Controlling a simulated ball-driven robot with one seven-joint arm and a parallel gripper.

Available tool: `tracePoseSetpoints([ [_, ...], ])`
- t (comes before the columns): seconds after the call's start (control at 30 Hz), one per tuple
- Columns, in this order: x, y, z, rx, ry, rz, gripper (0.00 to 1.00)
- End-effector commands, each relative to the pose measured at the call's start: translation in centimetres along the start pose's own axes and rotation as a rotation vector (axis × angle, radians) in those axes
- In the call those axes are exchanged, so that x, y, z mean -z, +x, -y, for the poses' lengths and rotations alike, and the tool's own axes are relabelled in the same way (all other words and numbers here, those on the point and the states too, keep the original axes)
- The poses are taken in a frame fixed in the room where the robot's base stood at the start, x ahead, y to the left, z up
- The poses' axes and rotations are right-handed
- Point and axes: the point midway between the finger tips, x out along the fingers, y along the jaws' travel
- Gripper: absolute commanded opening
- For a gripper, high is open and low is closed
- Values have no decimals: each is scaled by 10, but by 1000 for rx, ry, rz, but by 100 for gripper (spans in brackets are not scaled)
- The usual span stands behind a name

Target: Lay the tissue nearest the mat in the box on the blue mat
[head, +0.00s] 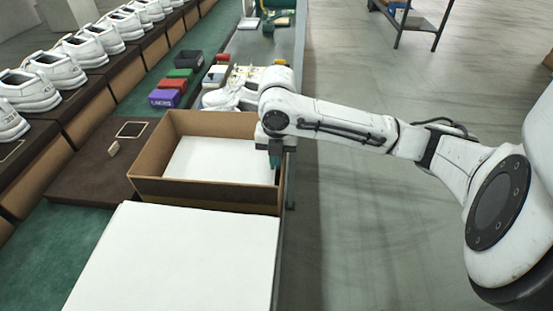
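An open brown cardboard box (150,155) stands at the centre left, and a flat white sheet (215,162) covers most of its floor. A large white sheet or stack of tissue (180,260) lies in front of the box, close to its near wall.
White shoes (228,97) lie just behind the box. Red, green and purple small boxes (165,98) stand behind left. A row of white shoes on brown boxes (85,48) runs along the left. A small tan piece (113,149) lies on the mat. Open floor is at right.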

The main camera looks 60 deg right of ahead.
Motion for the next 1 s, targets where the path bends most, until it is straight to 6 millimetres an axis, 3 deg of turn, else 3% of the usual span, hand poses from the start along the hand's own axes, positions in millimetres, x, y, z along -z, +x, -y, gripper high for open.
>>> tracePoseSetpoints([
  [0.03,7,21,3,23,1,-33,0],
  [0.3,7,21,3,23,2,-33,29],
  [0.43,7,14,3,21,2,-31,30],
  [1.0,3,-95,2,0,-1,-1,33],
])
